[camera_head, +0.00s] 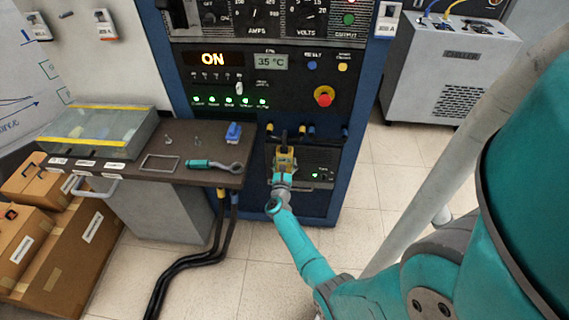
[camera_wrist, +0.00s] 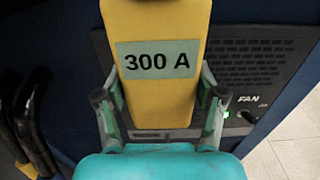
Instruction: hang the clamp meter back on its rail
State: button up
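The clamp meter (camera_head: 286,160) has a yellow body. In the wrist view the clamp meter (camera_wrist: 160,85) fills the upper middle and carries a "300 A" label. My gripper (camera_head: 283,180) is at the meter's lower end. In the wrist view the fingers of my gripper (camera_wrist: 162,108) press on both sides of the yellow body, so it is shut on the meter. The meter is held in front of the rack's lower panel, just below a row of cable terminals. Its jaw is small and dark in the head view, and I cannot tell whether it touches a cable. I cannot make out the rail with certainty.
The rack (camera_head: 215,30) stands ahead with lit controls and a red stop button (camera_head: 323,96). A dark bench (camera_head: 120,165) at left holds a clear-lidded case, a teal-handled wrench (camera_head: 214,165) and a blue clip (camera_head: 233,132). Black cables (camera_head: 185,262) run across the floor. A chiller (camera_head: 442,70) stands right.

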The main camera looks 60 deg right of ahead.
aim_at(284, 160)
jog(key=c, duration=0.6)
jog(key=shift+r, duration=1.65)
jog(key=shift+c, duration=0.2)
jog(key=shift+v, duration=3.7)
jog(key=shift+s, duration=0.1)
